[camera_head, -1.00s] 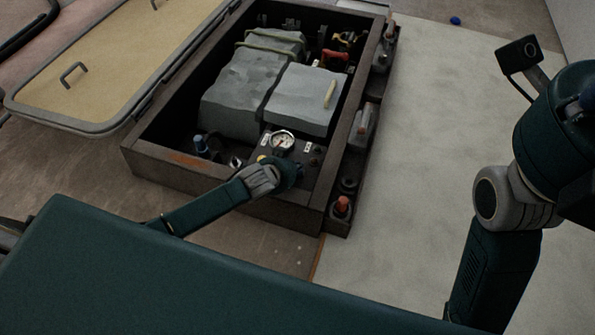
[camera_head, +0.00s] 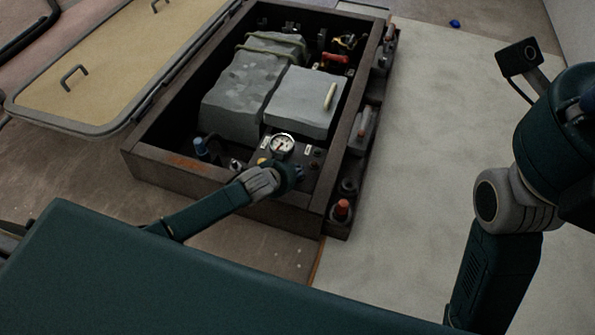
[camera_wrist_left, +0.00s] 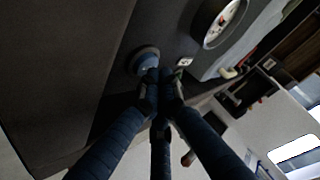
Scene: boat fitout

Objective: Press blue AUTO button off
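In the left wrist view a round, dull blue button (camera_wrist_left: 144,60) sits on a dark panel, left of a white-faced gauge (camera_wrist_left: 225,22). My left gripper (camera_wrist_left: 160,78) has its fingers drawn together, with nothing seen between them. Its tips overlap the button's lower right edge in the picture; I cannot tell whether they touch it. In the head view my left gripper (camera_head: 297,175) is at the near side of the gauge panel (camera_head: 298,155), just below the gauge (camera_head: 282,145). It hides the blue button there. The AUTO label is not readable. My right gripper is out of view.
The panel lies inside a dark open box (camera_head: 285,212) with raised walls around the gripper. Grey blocks (camera_head: 303,100) stand behind the panel. A yellow-topped lid (camera_head: 110,70) lies at the left. The pale floor (camera_head: 425,150) right of the box is largely clear.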

